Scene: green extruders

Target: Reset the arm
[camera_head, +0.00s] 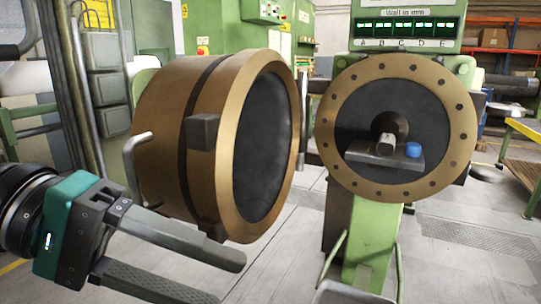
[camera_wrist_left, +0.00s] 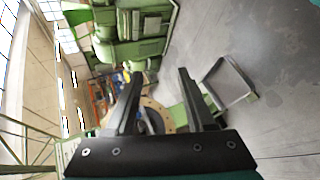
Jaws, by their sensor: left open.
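My left gripper (camera_head: 231,279) comes in from the lower left in the head view. Its two dark fingers are apart with nothing between them. It is in front of and below the large bronze drum-shaped cover (camera_head: 165,110), apart from the machine's round flange. In the left wrist view the open fingers (camera_wrist_left: 159,75) point up the picture, with part of the bronze flange (camera_wrist_left: 153,112) behind them. My right gripper is in neither view.
The green extruder's bronze flange (camera_head: 462,125) stands at right. A small grey shelf (camera_head: 385,156) at its opening bears a grey block and a blue object (camera_head: 413,149). Grey tray (camera_head: 345,293) is low in front. Clear floor (camera_head: 290,260) lies between.

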